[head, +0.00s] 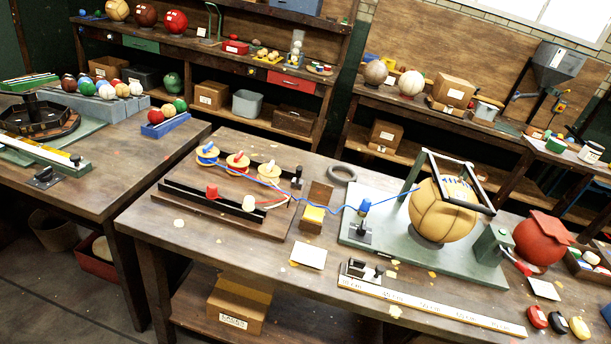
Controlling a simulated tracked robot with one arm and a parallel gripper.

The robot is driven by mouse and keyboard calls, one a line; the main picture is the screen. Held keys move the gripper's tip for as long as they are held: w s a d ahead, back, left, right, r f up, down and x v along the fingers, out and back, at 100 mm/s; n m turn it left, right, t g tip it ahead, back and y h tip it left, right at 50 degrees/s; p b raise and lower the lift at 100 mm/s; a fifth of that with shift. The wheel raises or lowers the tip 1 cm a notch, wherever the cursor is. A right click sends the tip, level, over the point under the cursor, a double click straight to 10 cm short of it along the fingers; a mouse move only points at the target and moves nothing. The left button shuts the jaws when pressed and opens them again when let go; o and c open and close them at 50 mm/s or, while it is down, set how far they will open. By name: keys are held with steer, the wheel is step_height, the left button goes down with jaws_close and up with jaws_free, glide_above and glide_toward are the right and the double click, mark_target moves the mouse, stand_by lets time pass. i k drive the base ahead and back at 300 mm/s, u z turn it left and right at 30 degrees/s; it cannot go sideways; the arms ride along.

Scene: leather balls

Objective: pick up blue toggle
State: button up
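Several blue parts show on the middle workbench, and I cannot tell for sure which is the toggle. A blue-topped yellow spool (207,153) stands at the back left of a dark wooden board, beside a red-topped spool (238,161) and a pale-topped spool (269,171). Another blue piece (364,208) stands upright on a small post at the left of a green plate (345,226). A blue cord runs from the spools toward this post. My gripper is not in view.
A tan ball (437,218) sits in a dark frame on the green plate, with a red ball (540,241) to its right. A long ruler (430,306) lies along the bench's front. Stocked shelves stand behind.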

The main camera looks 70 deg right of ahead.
mark_target(365, 205)
steer(key=z, duration=1.55)
steer(key=k, duration=0.55)
steer(key=z, duration=0.15)
steer(key=i, duration=0.5)
steer(key=u, duration=0.1)
